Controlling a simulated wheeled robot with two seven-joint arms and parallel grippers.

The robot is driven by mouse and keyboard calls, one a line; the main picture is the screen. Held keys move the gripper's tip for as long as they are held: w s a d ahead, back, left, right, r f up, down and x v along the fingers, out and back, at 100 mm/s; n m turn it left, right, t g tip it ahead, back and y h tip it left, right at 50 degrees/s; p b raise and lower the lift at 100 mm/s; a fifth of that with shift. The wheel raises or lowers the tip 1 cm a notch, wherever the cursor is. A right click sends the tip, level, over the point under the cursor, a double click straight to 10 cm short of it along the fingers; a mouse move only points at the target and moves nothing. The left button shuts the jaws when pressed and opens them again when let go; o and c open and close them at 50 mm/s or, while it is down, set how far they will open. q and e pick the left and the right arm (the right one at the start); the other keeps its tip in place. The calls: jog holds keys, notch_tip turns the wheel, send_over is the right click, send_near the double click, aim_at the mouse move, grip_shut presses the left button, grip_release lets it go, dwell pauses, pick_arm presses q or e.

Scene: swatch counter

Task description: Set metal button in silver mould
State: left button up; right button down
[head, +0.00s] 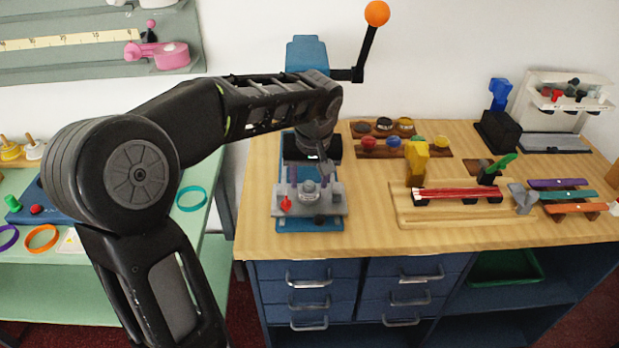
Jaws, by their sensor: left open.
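A blue press (310,226) stands at the left end of the wooden counter, with a grey plate on its base. A round silver piece, which looks like the silver mould (309,188), sits at the middle of that plate. My left gripper (320,158) points down just above and behind it, in front of the press column. It is open, and the arm hides part of the press. I cannot pick out the metal button for certain; small dark round pieces (383,124) sit in a wooden holder behind and to the right. My right gripper is not in view.
The press lever with its orange ball (377,13) rises at the back. A red knob (285,204) is on the plate's left. Coloured round pieces (390,142) and a wooden board (450,214) with a red strip lie to the right. Bare counter (368,225) lies between.

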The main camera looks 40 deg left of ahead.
pick_arm(q)
jog(key=v, duration=0.7)
jog(key=shift+r, duration=0.3)
jog(key=shift+s, duration=0.1)
dwell(0.5)
